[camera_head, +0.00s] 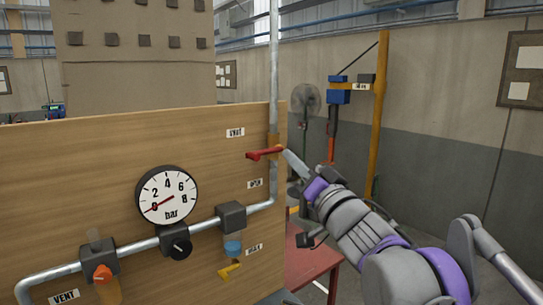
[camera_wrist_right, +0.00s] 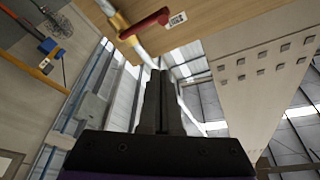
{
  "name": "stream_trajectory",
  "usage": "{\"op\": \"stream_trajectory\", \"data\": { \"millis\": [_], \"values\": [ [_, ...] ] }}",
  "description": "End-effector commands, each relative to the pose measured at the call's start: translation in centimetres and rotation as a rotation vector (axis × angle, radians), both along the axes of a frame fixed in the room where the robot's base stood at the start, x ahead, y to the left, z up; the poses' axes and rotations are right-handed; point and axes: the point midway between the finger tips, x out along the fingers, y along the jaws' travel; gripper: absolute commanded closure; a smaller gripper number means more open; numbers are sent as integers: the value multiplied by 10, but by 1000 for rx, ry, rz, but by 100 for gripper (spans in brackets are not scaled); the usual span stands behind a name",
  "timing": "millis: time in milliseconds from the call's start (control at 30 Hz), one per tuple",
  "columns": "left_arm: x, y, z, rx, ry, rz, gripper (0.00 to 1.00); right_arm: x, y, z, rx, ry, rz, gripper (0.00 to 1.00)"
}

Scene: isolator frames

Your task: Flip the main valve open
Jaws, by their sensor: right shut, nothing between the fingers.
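The red valve lever (camera_head: 262,154) sits on a brass-coloured valve body (camera_head: 273,140) on the vertical pipe at the board's right edge. The lever lies roughly level, its free end pointing left. A small label (camera_head: 236,132) is above it and another (camera_head: 255,183) below. In the right wrist view the red lever (camera_wrist_right: 146,23) shows at the top, beyond the fingertips. My right gripper (camera_head: 287,155) is just right of the lever's pivot end; contact cannot be told in the head view. Its fingers (camera_wrist_right: 161,75) are together and empty. My left gripper is out of view.
A red table (camera_head: 310,262) stands behind my right arm.

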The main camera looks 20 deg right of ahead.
Motion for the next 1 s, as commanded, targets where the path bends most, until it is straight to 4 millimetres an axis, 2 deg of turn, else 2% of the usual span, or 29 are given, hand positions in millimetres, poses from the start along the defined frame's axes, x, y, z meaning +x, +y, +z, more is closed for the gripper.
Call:
{"op": "stream_trajectory", "data": {
  "millis": [167, 533, 700, 1000],
  "values": [
    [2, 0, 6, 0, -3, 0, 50, 21, 4, 7, 2, -1, 2, 100],
    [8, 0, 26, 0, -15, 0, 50, 95, 16, 30, 1, -2, 1, 100],
    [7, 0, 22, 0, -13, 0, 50, 88, 29, 4, 1, 1, 1, 100],
    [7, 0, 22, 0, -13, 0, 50, 85, 36, -7, 0, 1, -1, 100]
  ]
}}
